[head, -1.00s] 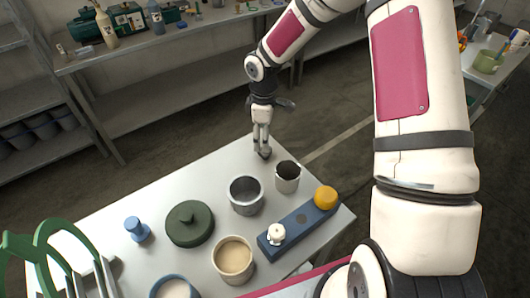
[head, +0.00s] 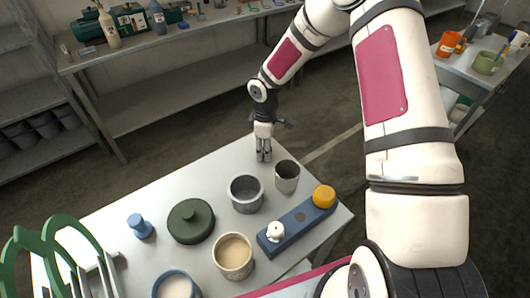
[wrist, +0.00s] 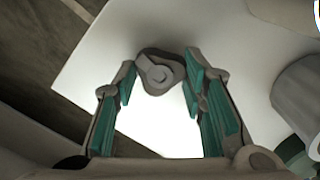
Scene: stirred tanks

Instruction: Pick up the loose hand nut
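The loose hand nut (wrist: 160,72) is a dark grey, lobed piece with a lighter round hub and lies on the white table (wrist: 95,75) near its far corner. My gripper (wrist: 162,68) is open, with one teal-padded finger on each side of the nut in the wrist view. A gap of bright table shows between the fingers. Whether the fingertips touch the nut cannot be told. In the head view my gripper (head: 264,158) points down at the table's far corner, and its fingers hide the nut.
A grey cup (head: 287,176) stands close right of my gripper; it also shows in the wrist view (wrist: 298,98). A metal pot (head: 245,194), dark green lid (head: 190,222) and blue bar (head: 298,229) with white and yellow knobs stand nearer. The table's far edge is close.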

